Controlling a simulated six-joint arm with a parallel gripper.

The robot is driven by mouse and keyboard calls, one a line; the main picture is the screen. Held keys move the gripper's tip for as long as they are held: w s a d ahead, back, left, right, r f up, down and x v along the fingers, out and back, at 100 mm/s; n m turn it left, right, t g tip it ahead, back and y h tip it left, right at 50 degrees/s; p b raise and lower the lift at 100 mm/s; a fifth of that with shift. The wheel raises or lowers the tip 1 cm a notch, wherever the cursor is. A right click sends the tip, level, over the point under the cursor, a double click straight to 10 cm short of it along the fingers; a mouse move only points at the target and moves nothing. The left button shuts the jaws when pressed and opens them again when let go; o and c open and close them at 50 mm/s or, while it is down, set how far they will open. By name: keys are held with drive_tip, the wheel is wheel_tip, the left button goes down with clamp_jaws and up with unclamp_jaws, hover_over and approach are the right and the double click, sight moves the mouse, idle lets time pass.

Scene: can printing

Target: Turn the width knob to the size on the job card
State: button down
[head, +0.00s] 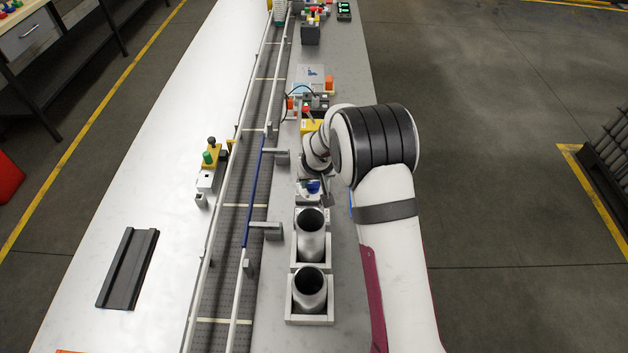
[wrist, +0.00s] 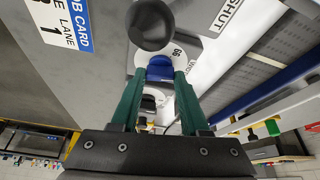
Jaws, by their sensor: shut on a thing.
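The width knob is a blue grip (wrist: 160,67) on a white round dial (wrist: 187,50) with the number 66 at its edge. My gripper (wrist: 159,76) has its two green fingers on either side of the blue grip and is shut on it. In the head view the blue knob (head: 313,187) shows on its pale plate beside the conveyor, with my wrist just above it; the fingertips are not clear there. The job card (wrist: 60,24) is cut off at the wrist view's upper left; it shows LANE and 1, and its size cannot be read for certain.
A dark round-ended post (wrist: 150,25) stands close to the dial. A SHUT label (wrist: 228,15) lies to the right. In the head view, two grey cans (head: 310,288) stand in holders in front of the knob. The conveyor (head: 236,245) with its blue guide rail (head: 252,195) runs to the left.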

drive_tip(key=shift+m, duration=0.4)
drive_tip(key=shift+c, duration=2)
unclamp_jaws()
drive_tip(key=a+v, duration=0.1)
drive_tip(key=v, duration=1.4)
drive_tip(key=shift+d+r, duration=0.35)
drive_tip(key=shift+r, duration=0.05)
drive_tip(key=shift+s, duration=0.1)
